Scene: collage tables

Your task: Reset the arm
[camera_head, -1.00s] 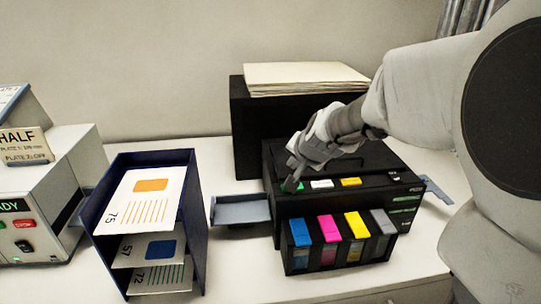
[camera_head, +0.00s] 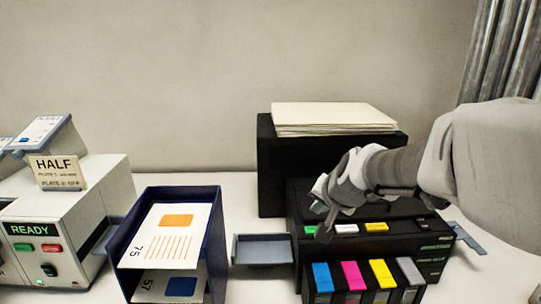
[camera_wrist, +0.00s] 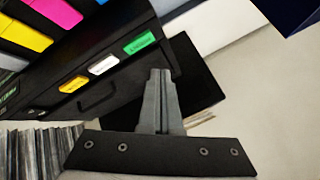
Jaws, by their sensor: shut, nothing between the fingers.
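My gripper (camera_head: 322,207) is at the end of my arm, which reaches in from the right. It is over the front top of the black printer (camera_head: 425,222), close to the green button (camera_head: 310,230). In the wrist view my gripper's fingers (camera_wrist: 160,75) are together with nothing between them. The green button (camera_wrist: 139,43), a white button (camera_wrist: 103,64) and a yellow button (camera_wrist: 74,84) lie to the left of the fingertips there. I cannot tell whether the fingers touch the printer.
A black box (camera_head: 277,170) topped with a paper stack (camera_head: 330,116) stands behind the printer. A small grey tray (camera_head: 262,250) juts out left. A blue rack (camera_head: 216,235) holds printed cards (camera_head: 180,220). A white machine labelled READY (camera_head: 75,215) stands far left.

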